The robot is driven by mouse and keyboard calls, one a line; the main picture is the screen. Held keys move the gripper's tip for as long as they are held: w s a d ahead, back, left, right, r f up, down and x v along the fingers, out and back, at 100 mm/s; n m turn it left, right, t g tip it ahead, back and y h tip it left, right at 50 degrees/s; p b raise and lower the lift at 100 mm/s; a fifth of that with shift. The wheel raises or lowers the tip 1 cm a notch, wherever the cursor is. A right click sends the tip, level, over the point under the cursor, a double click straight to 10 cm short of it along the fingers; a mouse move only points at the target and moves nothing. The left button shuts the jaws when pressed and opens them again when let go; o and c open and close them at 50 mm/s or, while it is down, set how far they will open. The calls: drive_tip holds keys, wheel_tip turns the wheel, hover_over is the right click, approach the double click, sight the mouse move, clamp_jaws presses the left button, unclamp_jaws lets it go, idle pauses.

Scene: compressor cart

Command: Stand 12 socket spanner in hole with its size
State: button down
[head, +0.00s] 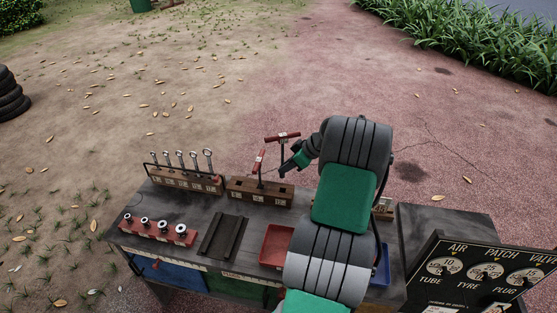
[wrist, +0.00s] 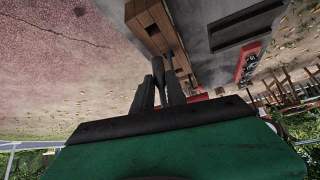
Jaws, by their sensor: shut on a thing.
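My gripper (head: 284,168) is shut on the shaft of a socket spanner with a red T-handle (head: 283,136), which stands about upright by the wooden block (head: 246,195). The handle has a pale label too small to read. The spanner's lower end is not clear, so I cannot tell if it is in a hole. A second red-handled spanner (head: 258,161) stands upright in the block, to the left. Dark holes and small pale labels show on the block; the sizes are unreadable. In the wrist view my fingers (wrist: 160,84) point toward the block (wrist: 150,22).
A rack of several ring-ended spanners (head: 186,180) stands left of the block. In front are a red socket rail (head: 160,232), a dark grooved tray (head: 223,237) and a red tray (head: 275,246). A gauge panel (head: 480,275) stands at the right. My arm hides part of the cart.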

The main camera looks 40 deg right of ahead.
drive_tip(key=shift+s+r, duration=0.1)
drive_tip(key=shift+b, duration=0.4)
drive_tip(key=shift+f+b, duration=2.1)
drive_tip(key=shift+f, duration=0.7)
drive_tip(key=shift+f+b, duration=2.15)
drive_tip(key=shift+b, duration=0.05)
drive_tip(key=c, duration=1.3)
unclamp_jaws()
drive_tip(key=shift+s, duration=0.15)
drive_tip(key=shift+o, duration=0.2)
drive_tip(key=shift+f, duration=0.1)
drive_tip(key=v, duration=0.8)
